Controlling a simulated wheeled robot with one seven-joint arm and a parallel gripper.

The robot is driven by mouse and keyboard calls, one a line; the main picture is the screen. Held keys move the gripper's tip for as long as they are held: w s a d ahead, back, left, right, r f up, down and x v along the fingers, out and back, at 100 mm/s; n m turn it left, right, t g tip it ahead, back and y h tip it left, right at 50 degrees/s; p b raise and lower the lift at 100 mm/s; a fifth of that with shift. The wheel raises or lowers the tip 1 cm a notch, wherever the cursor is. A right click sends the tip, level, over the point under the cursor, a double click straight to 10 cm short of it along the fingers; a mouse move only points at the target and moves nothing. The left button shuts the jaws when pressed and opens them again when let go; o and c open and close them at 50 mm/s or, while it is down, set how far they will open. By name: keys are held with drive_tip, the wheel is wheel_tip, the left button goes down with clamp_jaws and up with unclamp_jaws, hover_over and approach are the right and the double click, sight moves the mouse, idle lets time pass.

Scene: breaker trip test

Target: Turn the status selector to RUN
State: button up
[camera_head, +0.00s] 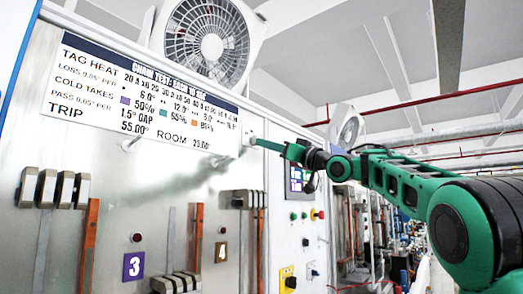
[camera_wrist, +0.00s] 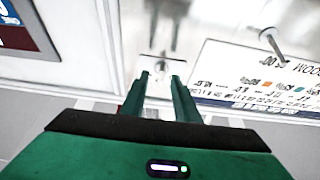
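My gripper (camera_head: 256,143) is raised at the upper right edge of the panel, beside the printed card. In the wrist view, its two green fingers (camera_wrist: 159,78) are apart with nothing held between them. A small pale plate with a round fitting (camera_wrist: 160,66) shows just beyond the fingertips; I cannot tell whether they touch it. No label reading RUN or status is legible. Two candidates for the selector sit low on the right side of the cabinet: a black knob on a yellow plate (camera_head: 288,281) and a small dark knob on a pale plate (camera_head: 312,271).
The printed card (camera_head: 140,105) covers the upper panel, with a metal peg (camera_head: 139,133) below its text. A display (camera_head: 298,180), a red emergency button (camera_head: 317,214) and small buttons are on the right side. Breakers with orange bars (camera_head: 90,240) and a fan (camera_head: 208,45) stand nearby.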

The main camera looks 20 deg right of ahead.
drive_tip(key=v, duration=0.7)
drive_tip(key=shift+d+f, duration=0.15)
drive_tip(key=shift+d, duration=0.05)
drive_tip(key=shift+s, duration=0.15)
drive_tip(key=s+d+f+m+g+h, duration=0.2)
drive_tip(key=d+f+m+h, duration=0.15)
drive_tip(key=f, duration=0.85)
drive_tip(key=s+d+f+m+g+h, duration=0.3)
drive_tip(key=d+f+h, duration=0.2)
drive_tip(key=f, duration=0.7)
drive_tip(key=s+d+f+m+g+h, duration=0.2)
drive_tip(key=d+f+m+h, duration=0.15)
drive_tip(key=f, duration=0.85)
drive_tip(key=s+f+m+g, duration=0.1)
drive_tip(key=s+f+g, duration=0.4)
drive_tip(key=s+f, duration=0.8)
drive_tip(key=s+f+m+g+h, duration=0.1)
drive_tip(key=s+f+g, duration=0.5)
drive_tip(key=s+f, duration=0.7)
drive_tip(key=s+m, duration=0.1)
drive_tip(key=s, duration=0.7)
drive_tip(key=shift+s+f+m, duration=0.3)
drive_tip(key=shift+s+f, duration=0.05)
drive_tip(key=shift+s, duration=0.05)
